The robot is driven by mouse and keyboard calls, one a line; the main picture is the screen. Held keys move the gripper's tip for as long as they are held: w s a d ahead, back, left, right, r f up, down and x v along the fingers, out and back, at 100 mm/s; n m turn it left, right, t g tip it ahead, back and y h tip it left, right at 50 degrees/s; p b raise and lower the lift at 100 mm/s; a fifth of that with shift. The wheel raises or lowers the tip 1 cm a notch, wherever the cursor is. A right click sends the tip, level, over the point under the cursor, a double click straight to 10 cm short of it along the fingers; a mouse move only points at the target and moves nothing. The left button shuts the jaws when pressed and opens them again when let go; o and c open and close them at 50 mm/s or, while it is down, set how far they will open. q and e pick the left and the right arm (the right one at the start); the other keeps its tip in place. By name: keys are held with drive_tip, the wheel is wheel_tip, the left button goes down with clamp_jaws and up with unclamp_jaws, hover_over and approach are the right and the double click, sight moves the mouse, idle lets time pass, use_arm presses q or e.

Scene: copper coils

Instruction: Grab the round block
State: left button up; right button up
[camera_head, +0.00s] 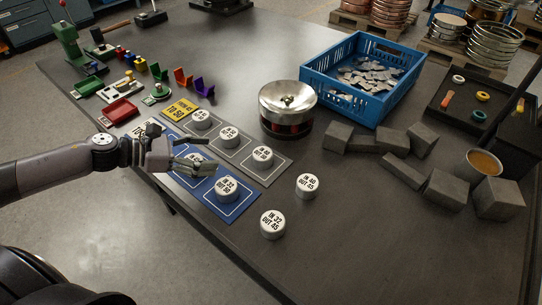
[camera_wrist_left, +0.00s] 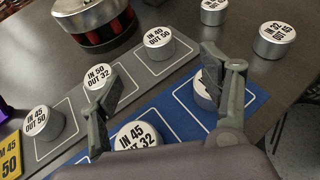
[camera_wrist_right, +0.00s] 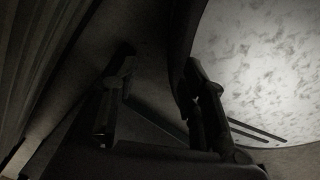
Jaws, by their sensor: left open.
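Several round blocks, short metal cylinders with white labelled tops, stand on the table. In the left wrist view, one marked IN 45 OUT 32 (camera_wrist_left: 138,138) stands on the blue mat (camera_wrist_left: 180,122), low between my left fingers. Another (camera_head: 227,188) stands on the blue mat's near end, partly hidden by a finger in the left wrist view. Three (camera_head: 229,136) stand on the grey mat, and two (camera_head: 306,186) (camera_head: 272,224) stand on bare table. My left gripper (camera_head: 208,157) is open and empty above the blue mat. My right gripper (camera_wrist_right: 158,68) looks open and empty in a dark view.
A copper coil with a silver lid (camera_head: 287,105) stands beyond the mats. A blue crate (camera_head: 345,103) of metal pieces, grey blocks (camera_head: 445,190) and a dark tray (camera_head: 440,107) fill the right side. Small coloured tools and a red tray (camera_head: 120,111) lie at far left. The near-right tabletop is clear.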

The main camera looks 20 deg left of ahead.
sight(257, 155)
use_arm(q)
drive_tip(key=shift+w+d+f+b, duration=0.25)
drive_tip(key=shift+w+b, duration=0.05)
drive_tip(key=shift+w+d+f, duration=0.1)
drive_tip(key=shift+w+d, duration=0.15)
drive_tip(key=shift+d, duration=0.05)
drive_tip(key=p+x, duration=0.1)
drive_tip(key=x, duration=0.2)
drive_tip(key=shift+w+d, duration=0.2)
drive_tip(key=shift+d, duration=0.05)
drive_tip(key=p+x, duration=0.1)
drive_tip(key=x, duration=0.4)
drive_tip(key=shift+p, duration=0.3)
drive_tip(key=shift+w+d+f, duration=0.25)
drive_tip(key=shift+w+d, duration=0.15)
drive_tip(key=p+x, duration=0.1)
drive_tip(key=x, duration=0.4)
drive_tip(key=shift+w+a+f+p, duration=0.15)
drive_tip(key=shift+f+p, duration=0.1)
drive_tip(key=shift+p, duration=0.15)
use_arm(e)
drive_tip(key=r, duration=0.1)
drive_tip(key=s+a+r, duration=0.1)
drive_tip(key=a+r, duration=0.1)
drive_tip(key=shift+s+r, duration=0.2)
drive_tip(key=shift+s, duration=0.15)
use_arm(q)
drive_tip(key=shift+c, duration=0.5)
